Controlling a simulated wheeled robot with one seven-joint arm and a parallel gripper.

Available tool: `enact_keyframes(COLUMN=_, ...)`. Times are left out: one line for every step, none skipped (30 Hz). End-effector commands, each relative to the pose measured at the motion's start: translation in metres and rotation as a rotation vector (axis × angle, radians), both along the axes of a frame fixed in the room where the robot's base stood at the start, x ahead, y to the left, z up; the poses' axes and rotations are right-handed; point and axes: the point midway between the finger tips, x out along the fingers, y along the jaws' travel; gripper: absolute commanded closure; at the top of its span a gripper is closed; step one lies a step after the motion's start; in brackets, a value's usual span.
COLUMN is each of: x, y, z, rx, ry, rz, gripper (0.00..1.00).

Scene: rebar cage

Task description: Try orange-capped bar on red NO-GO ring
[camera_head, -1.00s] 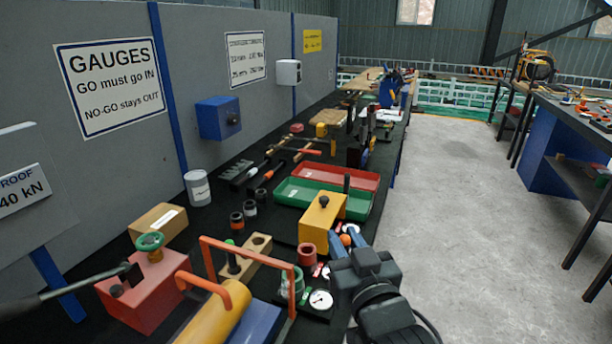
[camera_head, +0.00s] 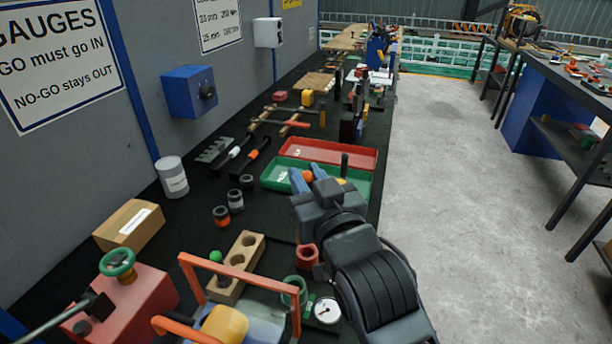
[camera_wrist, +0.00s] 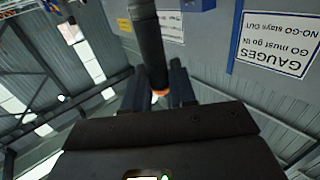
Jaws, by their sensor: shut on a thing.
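My gripper (camera_head: 308,177) is shut on the orange-capped bar. The bar's orange cap (camera_head: 307,175) shows between the blue fingers in the head view. In the wrist view the dark bar (camera_wrist: 150,45) extends away from the fingers, with its orange part close to them. Most of the bar is hidden in the head view. The red ring (camera_head: 307,256) stands on the bench, nearer the camera than the fingertips, left of my wrist. The bar is apart from it. A green ring (camera_head: 294,287) stands just in front of the red one.
A wooden block with holes (camera_head: 240,262) and a green-capped bar (camera_head: 215,257) are left of the rings. A dial gauge (camera_head: 327,310) lies in front. Green (camera_head: 275,175) and red (camera_head: 330,152) trays lie behind my gripper. An orange-framed tool (camera_head: 240,270) stands close by.

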Motion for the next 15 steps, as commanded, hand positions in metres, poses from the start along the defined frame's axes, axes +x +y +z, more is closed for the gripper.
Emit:
enact_keyframes(x=0.0, y=0.0, z=0.001, rx=0.001, ry=-0.002, rz=0.0, gripper=1.0)
enact_keyframes(x=-0.001, y=0.0, z=0.001, rx=0.001, ry=-0.002, rz=0.0, gripper=1.0)
enact_keyframes(x=-0.001, y=0.0, z=0.001, rx=0.001, ry=-0.002, rz=-0.001, gripper=1.0)
enact_keyframes(x=-0.002, y=-0.001, z=0.001, rx=0.001, ry=-0.002, rz=-0.001, gripper=1.0)
enact_keyframes(x=-0.002, y=0.0, z=-0.001, rx=0.0, ry=-0.001, rz=-0.001, gripper=1.0)
enact_keyframes(x=-0.002, y=0.0, z=-0.003, rx=0.0, ry=-0.001, rz=-0.001, gripper=1.0)
enact_keyframes(x=-0.002, y=0.0, z=-0.005, rx=0.0, ry=-0.001, rz=-0.001, gripper=1.0)
enact_keyframes(x=-0.002, y=0.0, z=-0.006, rx=0.0, ry=-0.001, rz=-0.001, gripper=1.0)
enact_keyframes(x=-0.002, y=0.0, z=-0.009, rx=0.0, ry=-0.001, rz=-0.001, gripper=1.0)
enact_keyframes(x=-0.002, y=0.0, z=-0.011, rx=0.0, ry=-0.001, rz=-0.001, gripper=1.0)
enact_keyframes(x=-0.002, y=0.0, z=-0.014, rx=0.0, ry=-0.001, rz=-0.001, gripper=1.0)
enact_keyframes(x=-0.002, y=0.0, z=-0.017, rx=0.0, ry=-0.001, rz=-0.001, gripper=1.0)
enact_keyframes(x=-0.002, y=0.0, z=-0.019, rx=0.001, ry=-0.002, rz=-0.001, gripper=1.0)
enact_keyframes(x=-0.002, y=0.0, z=-0.022, rx=0.001, ry=-0.002, rz=-0.001, gripper=1.0)
enact_keyframes(x=-0.002, y=0.0, z=-0.026, rx=0.001, ry=-0.002, rz=-0.001, gripper=1.0)
